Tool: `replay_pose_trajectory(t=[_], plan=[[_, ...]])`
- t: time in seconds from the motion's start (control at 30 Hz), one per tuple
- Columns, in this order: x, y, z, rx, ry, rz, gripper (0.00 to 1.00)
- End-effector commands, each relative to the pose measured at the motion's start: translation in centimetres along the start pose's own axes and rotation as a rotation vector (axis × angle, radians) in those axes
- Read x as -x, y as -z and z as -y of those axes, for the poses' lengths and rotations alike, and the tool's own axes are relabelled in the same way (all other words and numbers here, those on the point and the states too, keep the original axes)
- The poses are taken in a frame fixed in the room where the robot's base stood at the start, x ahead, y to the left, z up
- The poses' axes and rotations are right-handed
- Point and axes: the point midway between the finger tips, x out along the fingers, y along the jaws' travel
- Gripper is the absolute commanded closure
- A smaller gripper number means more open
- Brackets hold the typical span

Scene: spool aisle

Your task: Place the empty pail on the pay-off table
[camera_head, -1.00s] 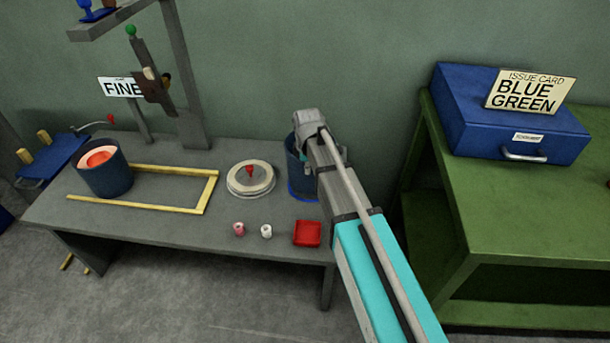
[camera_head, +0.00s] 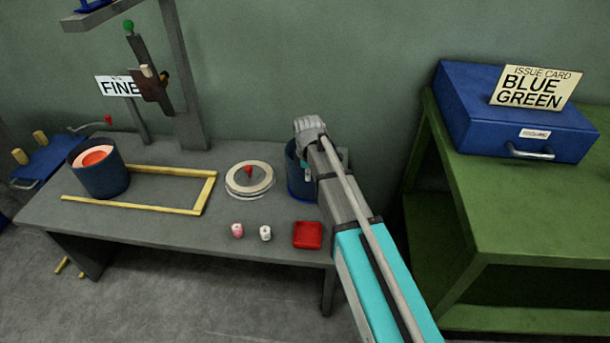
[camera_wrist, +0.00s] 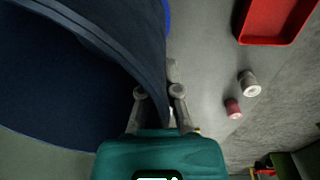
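The dark blue pail (camera_head: 299,172) is at the right end of the grey table (camera_head: 130,230), partly hidden behind my arm. A brighter blue band shows at its foot. In the wrist view the pail (camera_wrist: 60,90) fills the left side, and the inside that shows is dark and empty. My gripper (camera_wrist: 159,92) has one finger inside the pail and one outside, close together on its wall. In the head view my gripper (camera_head: 309,135) is at the rim, its fingers mostly hidden. I cannot tell whether the pail is clear of the surface.
A yellow three-sided frame (camera_head: 205,195) lies left on the table, beside another blue pail (camera_head: 100,180) with orange contents. A round lid (camera_head: 249,181), two small spools (camera_head: 237,230) and a red tray (camera_head: 307,235) are near my gripper. A green bench (camera_head: 500,210) with a blue case (camera_head: 480,120) stands right.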

Motion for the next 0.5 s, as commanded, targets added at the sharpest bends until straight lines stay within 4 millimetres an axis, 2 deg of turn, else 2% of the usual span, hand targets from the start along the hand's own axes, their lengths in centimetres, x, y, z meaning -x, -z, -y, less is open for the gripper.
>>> replay_pose_trajectory(t=[0.17, 0.2, 0.37, 0.5], plan=[[-0.39, -0.02, 0.00, 0.000, -0.001, 0.000, 1.00], [-0.27, -0.02, 0.01, 0.000, 0.000, 0.000, 0.88], [-0.25, -0.03, 0.01, 0.000, 0.000, 0.000, 0.58], [-0.25, -0.03, 0.01, 0.000, 0.000, 0.000, 0.57]])
